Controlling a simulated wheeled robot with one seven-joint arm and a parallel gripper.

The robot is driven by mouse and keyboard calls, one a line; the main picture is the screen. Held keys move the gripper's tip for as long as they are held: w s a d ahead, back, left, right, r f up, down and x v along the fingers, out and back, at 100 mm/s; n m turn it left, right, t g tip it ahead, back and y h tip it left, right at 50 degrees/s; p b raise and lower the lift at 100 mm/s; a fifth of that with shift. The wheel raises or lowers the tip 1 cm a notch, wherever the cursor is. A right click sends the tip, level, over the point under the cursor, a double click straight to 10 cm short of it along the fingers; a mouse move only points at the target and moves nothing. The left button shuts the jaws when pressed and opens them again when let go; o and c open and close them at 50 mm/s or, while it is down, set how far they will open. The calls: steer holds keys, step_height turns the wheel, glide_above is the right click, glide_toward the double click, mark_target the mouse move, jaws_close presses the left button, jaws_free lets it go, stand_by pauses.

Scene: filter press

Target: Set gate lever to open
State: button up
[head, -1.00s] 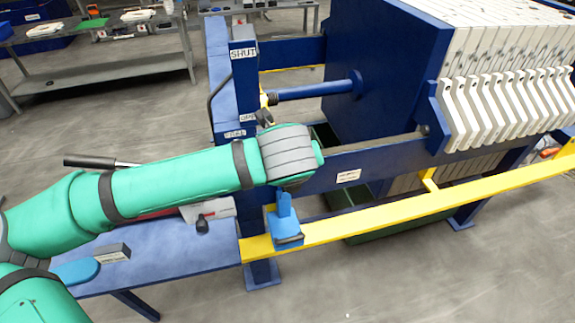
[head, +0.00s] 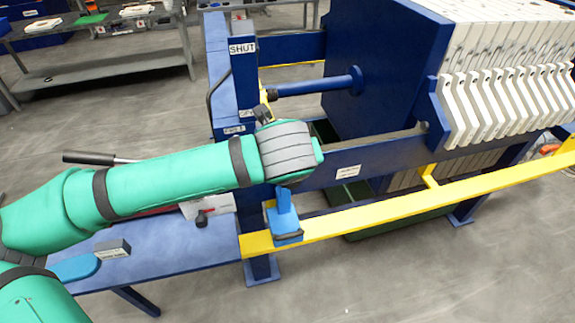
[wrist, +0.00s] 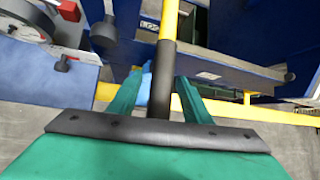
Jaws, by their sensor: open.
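The gate lever (wrist: 168,22) is a yellow bar with a black grip (wrist: 160,85) in the wrist view. The grip lies between the two green fingers of my gripper (wrist: 152,90), which are apart. A gap shows on either side of the grip, so the fingers do not look closed on it. In the head view a small yellow and black part (head: 266,98) shows by the blue post (head: 245,85), just above my wrist; I cannot tell if it is the same lever. My fingers are hidden there. The post carries a SHUT label (head: 242,49) and partly covered labels below.
A yellow rail (head: 400,207) with a blue block (head: 284,222) runs low in front of the press. White filter plates (head: 500,105) stand at the right. A blue bench (head: 170,250) and a black-handled bar (head: 90,158) are at the left. Grey floor is clear in front.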

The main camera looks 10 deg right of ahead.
steer(key=v, duration=0.9)
steer(key=shift+s+d+r, duration=0.2)
steer(key=shift+s, duration=0.05)
